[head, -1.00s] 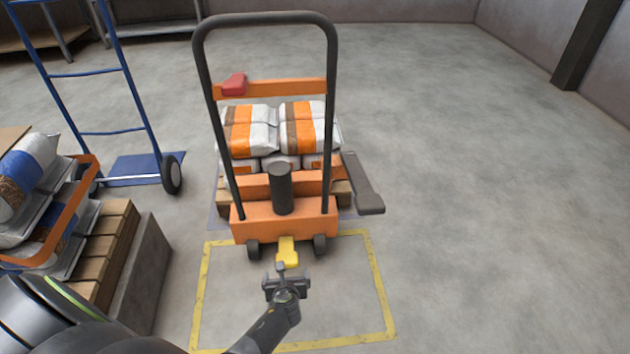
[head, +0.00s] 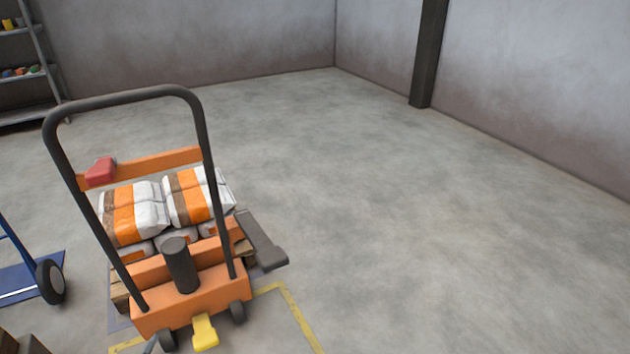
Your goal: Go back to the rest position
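An orange pallet truck (head: 190,306) with a black hoop handle (head: 128,97) stands at the lower left in the head view. A red part (head: 101,171) sits on its crossbar, and a yellow pedal (head: 205,331) is low at its front. White, orange and brown bags (head: 135,212) lie stacked on a wooden pallet behind its frame. Neither of my grippers shows. A small grey piece at the bottom edge below the truck is too little to make out.
A blue hand truck's wheel (head: 50,281) shows at the left edge. A yellow floor line (head: 301,318) runs beside the truck. Shelves (head: 24,72) stand at the far left, and a dark post (head: 428,55) at the back wall. The floor on the right is clear.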

